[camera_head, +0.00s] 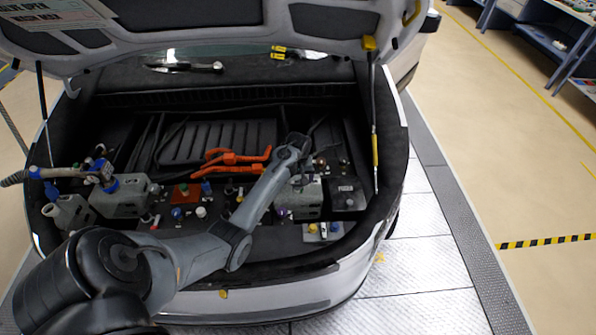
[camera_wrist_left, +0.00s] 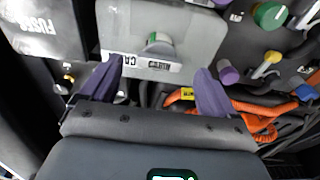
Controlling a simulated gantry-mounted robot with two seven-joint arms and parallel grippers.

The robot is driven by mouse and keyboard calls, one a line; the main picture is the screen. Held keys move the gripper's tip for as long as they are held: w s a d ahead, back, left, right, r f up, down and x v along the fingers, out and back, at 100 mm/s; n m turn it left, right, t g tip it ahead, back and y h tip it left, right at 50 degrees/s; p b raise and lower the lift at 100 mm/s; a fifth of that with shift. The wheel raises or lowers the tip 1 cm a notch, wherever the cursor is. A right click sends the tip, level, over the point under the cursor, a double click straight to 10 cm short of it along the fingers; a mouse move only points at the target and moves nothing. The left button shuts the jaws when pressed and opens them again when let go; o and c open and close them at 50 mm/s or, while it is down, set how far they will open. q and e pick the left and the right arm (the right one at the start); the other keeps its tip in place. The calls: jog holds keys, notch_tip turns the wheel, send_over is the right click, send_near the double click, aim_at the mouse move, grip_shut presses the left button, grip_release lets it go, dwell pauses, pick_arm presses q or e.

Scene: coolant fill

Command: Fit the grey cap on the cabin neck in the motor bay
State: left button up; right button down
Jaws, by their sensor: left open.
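My left gripper (camera_wrist_left: 159,66) shows two purple fingers, apart with nothing between them. In the head view its arm reaches across the bay and ends at the wrist (camera_head: 292,152), behind the right grey tank (camera_head: 303,205); the fingertips are hard to make out there. In the left wrist view the grey tank (camera_wrist_left: 190,25) lies just beyond the fingers, its upside-down label starting "CA". A small round fitting, grey-white with a green part (camera_wrist_left: 160,42), stands on this tank between the finger lines; I cannot tell whether it is the cabin neck bare or capped. My right gripper is not in view.
A black fuse box (camera_head: 348,195) stands right of the tank. Orange cables (camera_head: 235,158) run behind it. Several coloured caps, including a green one (camera_wrist_left: 270,15), and another grey tank (camera_head: 125,197) crowd the bay. The raised hood (camera_head: 190,25) hangs above; a strut (camera_head: 375,130) stands at right.

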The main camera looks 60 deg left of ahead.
aim_at(298, 182)
pick_arm(q)
jog(key=shift+w+a+f, duration=0.1)
jog(key=shift+f, duration=0.85)
jog(key=shift+w+a+f, duration=0.1)
jog(key=shift+f, duration=0.85)
jog(key=shift+c, duration=0.4)
jog(key=c, duration=1)
jog(key=o, duration=0.4)
jog(key=shift+c, duration=1.6)
jog(key=shift+s+f, duration=0.1)
